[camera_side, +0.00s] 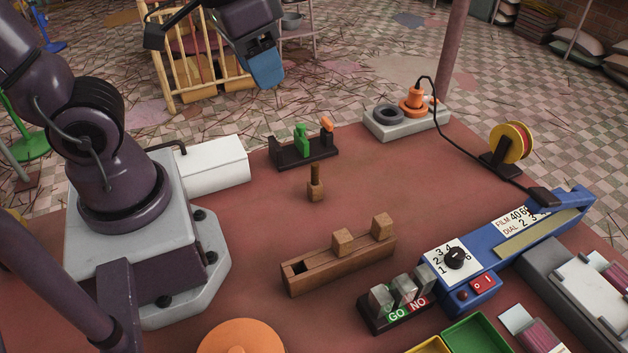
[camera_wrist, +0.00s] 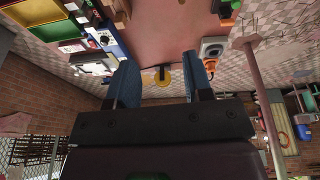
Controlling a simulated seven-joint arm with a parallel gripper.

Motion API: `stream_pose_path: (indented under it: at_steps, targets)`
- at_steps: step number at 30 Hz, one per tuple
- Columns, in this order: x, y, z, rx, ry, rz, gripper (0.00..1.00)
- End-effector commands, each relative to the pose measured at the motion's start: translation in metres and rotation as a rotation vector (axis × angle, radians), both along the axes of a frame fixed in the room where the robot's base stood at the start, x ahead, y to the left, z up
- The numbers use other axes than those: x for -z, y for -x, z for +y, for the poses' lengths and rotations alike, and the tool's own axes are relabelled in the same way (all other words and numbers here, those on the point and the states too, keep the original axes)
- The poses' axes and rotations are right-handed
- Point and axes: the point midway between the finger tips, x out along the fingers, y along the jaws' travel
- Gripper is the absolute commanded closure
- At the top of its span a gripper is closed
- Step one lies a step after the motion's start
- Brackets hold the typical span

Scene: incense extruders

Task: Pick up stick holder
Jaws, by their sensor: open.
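No thing is labelled as the stick holder, and I cannot tell for certain which it is. A long brown wooden holder (camera_side: 340,268) with an opening at its left end lies at the table's middle, with two wooden cubes (camera_side: 343,241) on its top. A small wooden piece with an upright dark peg (camera_side: 315,189) stands behind it. A black rack (camera_side: 308,153) holds a green and an orange piece farther back. My gripper (camera_side: 266,72) is high above the table's far edge, apart from all of these. Its blue fingers (camera_wrist: 159,64) are spread and empty in the wrist view.
A blue machine (camera_side: 480,260) with a dial and red switch stands at the right. Weights on a GO/NO block (camera_side: 400,302) sit before it. A yellow spool (camera_side: 512,142) and a power box (camera_side: 408,122) with a black cord stand at the back right.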

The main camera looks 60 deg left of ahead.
Motion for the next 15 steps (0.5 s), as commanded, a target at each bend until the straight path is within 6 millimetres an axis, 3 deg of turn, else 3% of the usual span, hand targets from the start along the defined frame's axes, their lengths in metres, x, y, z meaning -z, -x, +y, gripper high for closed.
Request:
stream_pose_path:
  at_steps: [8,12,15]
  targets:
    - [0.076,-0.047,0.012,-0.522,0.096,0.268,0.54]
    - [0.121,-0.068,0.026,-0.956,0.1,0.334,0.54]
    - [0.141,-0.081,0.036,-1.261,0.111,0.32,0.54]
